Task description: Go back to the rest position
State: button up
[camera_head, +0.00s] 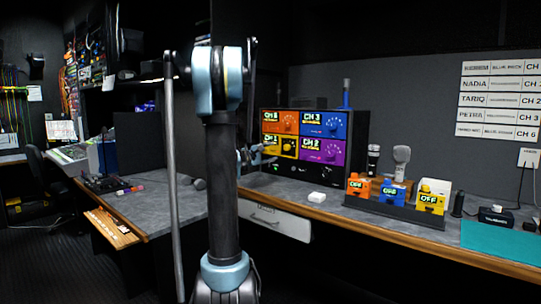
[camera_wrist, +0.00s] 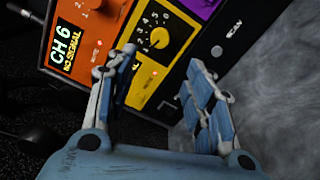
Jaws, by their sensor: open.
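My gripper (camera_wrist: 163,58) is open and empty in the wrist view, with its two blue-padded fingers apart in front of the channel panel. In the head view my arm stands upright across the middle. My gripper (camera_head: 255,155) shows only in part behind it, close to the left side of the four-colour panel unit (camera_head: 361,140).
An orange box (camera_head: 359,187), a blue box (camera_head: 392,193) and a yellow box (camera_head: 432,200), each marked OFF, stand in a dark tray on the grey counter. A small white block (camera_head: 317,197) lies left of them. A microphone (camera_head: 401,160) stands behind. A side desk (camera_head: 150,205) is at left.

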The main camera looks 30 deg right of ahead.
jog(key=shift+a, duration=0.1)
dwell(0.4)
